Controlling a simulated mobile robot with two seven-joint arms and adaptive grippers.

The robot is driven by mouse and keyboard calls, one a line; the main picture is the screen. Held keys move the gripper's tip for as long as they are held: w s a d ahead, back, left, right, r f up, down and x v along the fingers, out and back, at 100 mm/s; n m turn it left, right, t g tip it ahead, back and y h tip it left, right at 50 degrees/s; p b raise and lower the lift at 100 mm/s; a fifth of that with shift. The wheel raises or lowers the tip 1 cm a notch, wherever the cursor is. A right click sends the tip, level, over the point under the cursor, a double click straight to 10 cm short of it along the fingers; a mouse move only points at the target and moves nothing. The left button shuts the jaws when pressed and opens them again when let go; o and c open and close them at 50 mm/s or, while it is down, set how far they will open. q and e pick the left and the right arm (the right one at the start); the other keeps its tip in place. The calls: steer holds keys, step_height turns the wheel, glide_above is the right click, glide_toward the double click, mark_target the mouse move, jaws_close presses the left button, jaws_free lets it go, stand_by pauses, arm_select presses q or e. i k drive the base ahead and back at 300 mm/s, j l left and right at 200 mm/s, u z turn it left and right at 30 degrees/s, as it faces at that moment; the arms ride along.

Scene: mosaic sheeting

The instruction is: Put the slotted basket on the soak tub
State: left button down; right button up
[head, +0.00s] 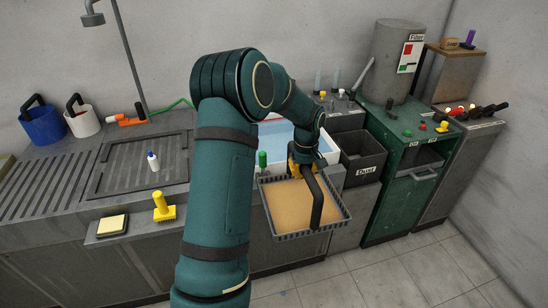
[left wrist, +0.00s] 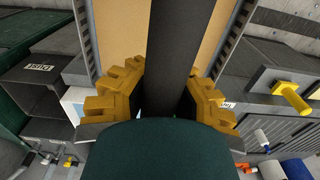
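The slotted basket (head: 285,208) is a shallow grey tray with a slotted rim, a tan bottom and a thick black handle arching over it. My left gripper (head: 304,168) is shut on the handle; in the left wrist view its yellow fingers (left wrist: 165,98) press on both sides of the black bar. The basket looks held in the air, roughly level, at the counter's front edge. The soak tub (head: 277,131), white with pale blue water, is just behind the basket, partly hidden by my left arm and the basket. My right gripper is not in view.
Right of the tub is a dark dust bin (head: 362,158), then a green cabinet (head: 398,195) with a grey cylinder (head: 397,62). A green-topped bottle (head: 262,160) stands near the tub's left front.

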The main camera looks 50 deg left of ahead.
mark_target(268, 159)
steer(key=i+l+u, duration=0.15)
steer(key=i, duration=0.25)
steer(key=i+l+u, duration=0.1)
steer(key=i+l, duration=0.25)
steer(key=i+j+u, duration=0.1)
steer(key=j, duration=0.25)
steer(key=i+j+u, duration=0.1)
steer(key=i+j, duration=0.35)
steer(key=j, duration=0.15)
steer(key=i+j+u, duration=0.1)
steer(key=j, duration=0.2)
steer(key=k+j+z, duration=0.15)
steer(key=j, duration=0.25)
steer(key=j+z, duration=0.2)
steer(key=j, duration=0.15)
steer(key=k+j+z, duration=0.15)
steer(key=j, duration=0.2)
steer(key=k, duration=0.05)
